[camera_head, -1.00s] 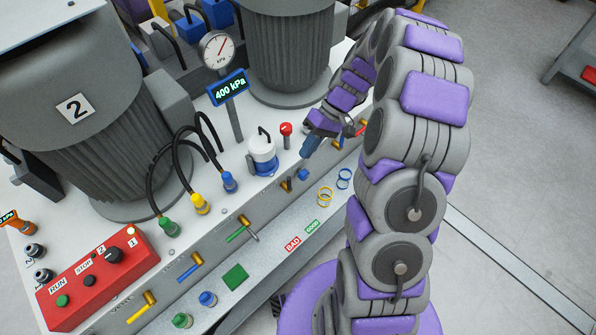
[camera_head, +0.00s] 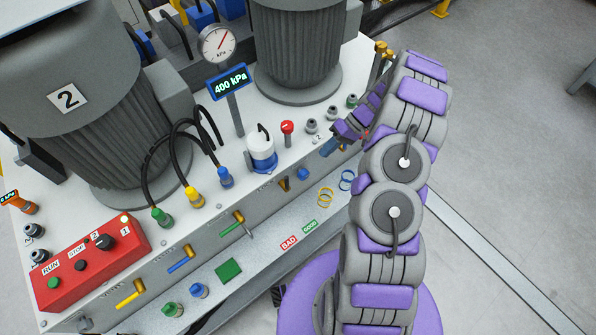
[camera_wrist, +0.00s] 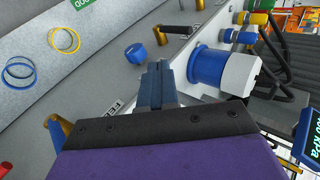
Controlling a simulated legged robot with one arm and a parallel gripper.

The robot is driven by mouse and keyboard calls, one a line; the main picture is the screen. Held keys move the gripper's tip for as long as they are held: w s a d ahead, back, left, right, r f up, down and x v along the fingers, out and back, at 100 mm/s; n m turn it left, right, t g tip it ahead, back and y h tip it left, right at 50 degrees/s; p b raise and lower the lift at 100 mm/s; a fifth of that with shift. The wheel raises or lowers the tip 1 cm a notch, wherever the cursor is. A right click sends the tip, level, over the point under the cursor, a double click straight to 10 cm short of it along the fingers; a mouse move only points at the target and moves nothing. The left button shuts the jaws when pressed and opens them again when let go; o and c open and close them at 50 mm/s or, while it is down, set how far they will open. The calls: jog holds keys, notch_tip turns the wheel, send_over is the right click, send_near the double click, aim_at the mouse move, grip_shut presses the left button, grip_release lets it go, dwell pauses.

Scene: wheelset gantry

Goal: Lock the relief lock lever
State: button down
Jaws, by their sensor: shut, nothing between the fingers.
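My gripper (camera_head: 328,148) is shut and empty, its blue fingers over the front edge of the white bench top, right of the white-and-blue canister. In the wrist view, the closed fingers (camera_wrist: 155,78) point between a blue knob (camera_wrist: 135,53) and the canister (camera_wrist: 222,70), with no visible grip on either. A brass valve with a dark lever (camera_wrist: 178,30) lies beyond the fingertips; it also shows on the front panel (camera_head: 284,184). Another brass fitting (camera_wrist: 60,130) is partly hidden by my gripper. No readable label shows which one is the relief lock lever.
A red-topped fitting (camera_head: 287,128) and grey ports (camera_head: 312,126) stand near my gripper. A gauge with a 400 kPa display (camera_head: 228,82) rises behind the canister. Blue and yellow rings (camera_head: 326,197) lie on the lower ledge.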

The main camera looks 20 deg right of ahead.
jog(key=shift+w+d+f, duration=0.1)
jog(key=shift+d+f, duration=0.05)
jog(key=shift+f, duration=0.15)
jog(key=a+r+b+x, duration=0.2)
jog(key=b+x, duration=0.1)
jog(key=x, duration=1)
